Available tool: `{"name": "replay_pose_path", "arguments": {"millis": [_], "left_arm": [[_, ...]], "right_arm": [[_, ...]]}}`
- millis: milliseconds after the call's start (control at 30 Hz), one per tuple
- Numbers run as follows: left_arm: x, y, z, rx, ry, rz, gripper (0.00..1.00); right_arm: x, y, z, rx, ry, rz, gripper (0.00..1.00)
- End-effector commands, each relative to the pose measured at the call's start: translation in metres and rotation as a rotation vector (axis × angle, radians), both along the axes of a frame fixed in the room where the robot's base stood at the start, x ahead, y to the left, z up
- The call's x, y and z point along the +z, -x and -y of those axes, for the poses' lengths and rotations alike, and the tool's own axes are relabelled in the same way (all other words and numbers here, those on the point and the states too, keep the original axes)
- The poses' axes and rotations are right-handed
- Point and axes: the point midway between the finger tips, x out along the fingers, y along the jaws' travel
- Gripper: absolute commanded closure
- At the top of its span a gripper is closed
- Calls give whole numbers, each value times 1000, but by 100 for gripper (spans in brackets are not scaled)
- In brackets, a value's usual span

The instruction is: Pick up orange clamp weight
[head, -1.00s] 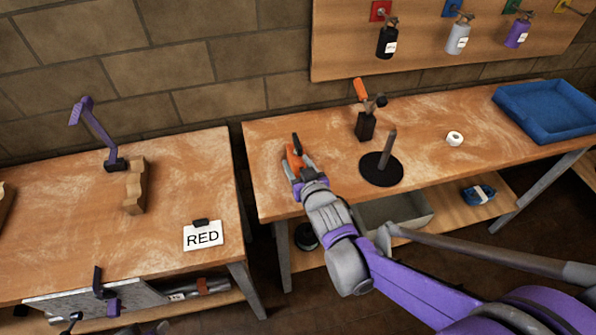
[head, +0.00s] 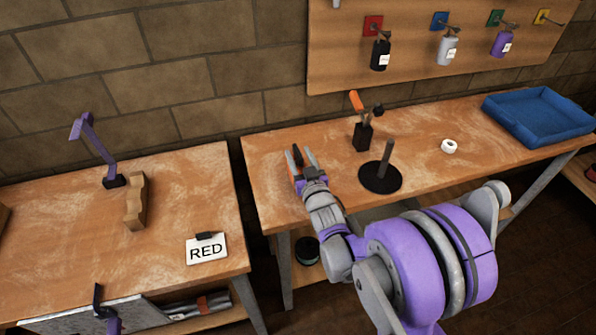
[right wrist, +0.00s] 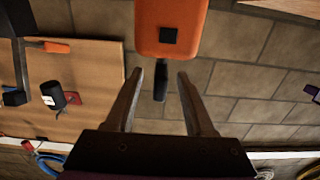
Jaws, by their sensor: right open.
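In the right wrist view the gripper (right wrist: 161,78) is open. The black piece shows between the fingertips with a gap on each side, so nothing is gripped. My left gripper is out of view.
A black block with an orange-handled tool (head: 362,136) and a round black base with a post (head: 380,178) stand right of the gripper. A white roll (head: 449,146) and blue tray (head: 538,117) lie farther right. The left bench (head: 60,235) holds a RED sign (head: 206,249).

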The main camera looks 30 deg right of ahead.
Motion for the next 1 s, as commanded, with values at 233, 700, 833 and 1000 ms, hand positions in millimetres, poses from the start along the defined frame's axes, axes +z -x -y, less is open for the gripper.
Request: {"name": "replay_pose_path", "arguments": {"millis": [233, 700, 833, 1000], "left_arm": [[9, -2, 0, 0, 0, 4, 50], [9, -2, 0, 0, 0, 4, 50], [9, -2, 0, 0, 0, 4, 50], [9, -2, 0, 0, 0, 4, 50]], "right_arm": [[3, -36, 8, 0, -1, 0, 46], [2, -41, 9, 0, 0, 0, 75], [2, -41, 9, 0, 0, 0, 98], [2, -41, 9, 0, 0, 0, 100]]}}
